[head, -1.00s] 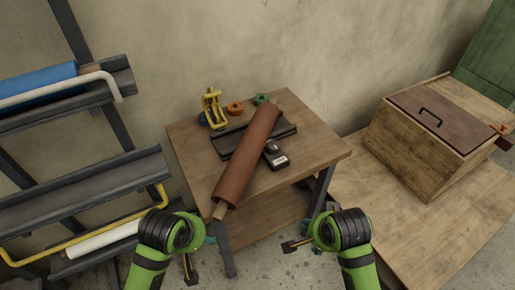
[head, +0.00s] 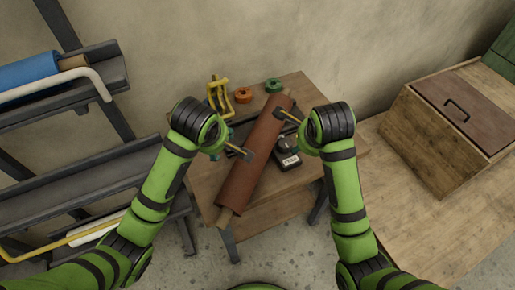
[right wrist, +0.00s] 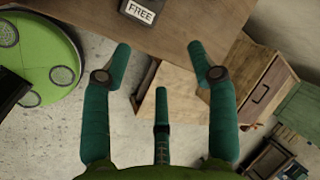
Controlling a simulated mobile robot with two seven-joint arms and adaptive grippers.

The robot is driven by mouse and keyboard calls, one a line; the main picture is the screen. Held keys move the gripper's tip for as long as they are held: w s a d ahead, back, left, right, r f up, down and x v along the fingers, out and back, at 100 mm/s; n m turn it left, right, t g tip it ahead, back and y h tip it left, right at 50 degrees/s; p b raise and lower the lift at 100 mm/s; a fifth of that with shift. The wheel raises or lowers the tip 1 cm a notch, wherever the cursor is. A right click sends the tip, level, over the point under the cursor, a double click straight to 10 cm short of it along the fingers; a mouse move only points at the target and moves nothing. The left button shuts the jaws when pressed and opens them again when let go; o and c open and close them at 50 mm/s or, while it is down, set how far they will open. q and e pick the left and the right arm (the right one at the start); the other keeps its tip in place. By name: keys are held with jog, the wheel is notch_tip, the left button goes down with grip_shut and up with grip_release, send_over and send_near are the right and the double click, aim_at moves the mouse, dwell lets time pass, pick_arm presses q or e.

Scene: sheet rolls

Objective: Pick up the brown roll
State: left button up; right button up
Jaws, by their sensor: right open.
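My right gripper (head: 282,114) is near the roll's far end, coming from the right. The roll does not show in that view.
A dark device (head: 288,155) labelled FREE sits right of the roll. A yellow tool (head: 217,97), an orange ring (head: 243,95) and a green ring (head: 273,86) stand behind. A wooden box (head: 430,145) is at right. A rack (head: 75,185) with rolls is at left.

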aim_at(228, 151)
pick_arm(q)
jog(key=x, duration=1.3)
jog(key=shift+w+f, duration=0.25)
pick_arm(e)
jog(key=x, duration=1.3)
jog(key=shift+w+f, duration=0.25)
pick_arm(q)
jog(key=shift+d, duration=0.4)
pick_arm(e)
jog(key=shift+a, duration=0.4)
pick_arm(q)
jog(key=shift+s+d, duration=0.1)
jog(key=shift+d, duration=0.25)
pick_arm(e)
jog(key=shift+s+a, duration=0.1)
jog(key=shift+a, duration=0.25)
